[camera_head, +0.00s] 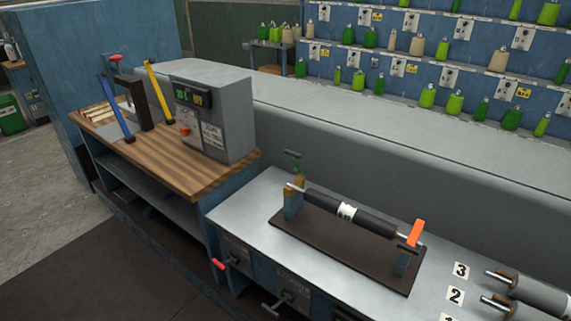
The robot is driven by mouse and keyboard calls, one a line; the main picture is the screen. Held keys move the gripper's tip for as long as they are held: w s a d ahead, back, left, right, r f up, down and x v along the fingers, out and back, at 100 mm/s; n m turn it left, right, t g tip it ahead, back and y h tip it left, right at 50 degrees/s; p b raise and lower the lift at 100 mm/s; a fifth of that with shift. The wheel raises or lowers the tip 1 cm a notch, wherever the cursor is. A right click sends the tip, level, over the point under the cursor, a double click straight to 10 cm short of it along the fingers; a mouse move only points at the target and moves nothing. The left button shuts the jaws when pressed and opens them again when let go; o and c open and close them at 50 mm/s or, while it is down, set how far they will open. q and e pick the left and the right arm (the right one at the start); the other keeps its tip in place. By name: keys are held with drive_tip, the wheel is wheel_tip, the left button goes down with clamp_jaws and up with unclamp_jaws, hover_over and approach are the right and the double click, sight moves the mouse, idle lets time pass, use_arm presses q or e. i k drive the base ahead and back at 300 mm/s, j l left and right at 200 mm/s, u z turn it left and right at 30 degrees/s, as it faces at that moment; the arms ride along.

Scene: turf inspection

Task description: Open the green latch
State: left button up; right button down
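A dark roller (372,219) with a white label lies across a stand with a brown base (330,251) on the metal bench. At its left end is a post (293,197) with a tan top. A small green part (297,167), perhaps the green latch, shows just behind that post, below a dark T-shaped handle (292,154). It is too small to tell whether it is open or shut. At the right end an orange latch (417,233) stands up above a blue post. Neither of my grippers is in view.
A wooden-topped bench at left carries a grey control box (212,120), a blue lever (116,108) and a yellow lever (159,91). Red and dark handles (286,300) stick out from the metal bench's front. More rollers (540,293) lie at right by number labels. Dark floor is clear at lower left.

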sight(297, 169)
drive_tip(key=i+j+z, duration=0.15)
drive_tip(key=j, duration=0.45)
drive_tip(key=i+j+z, duration=0.15)
drive_tip(key=j, duration=0.5)
drive_tip(key=i+j+z, duration=0.15)
drive_tip(key=j, duration=0.5)
drive_tip(key=i+j+z, duration=0.15)
drive_tip(key=j, duration=0.55)
drive_tip(key=j+z, duration=0.15)
drive_tip(key=j, duration=0.5)
drive_tip(key=i, duration=0.05)
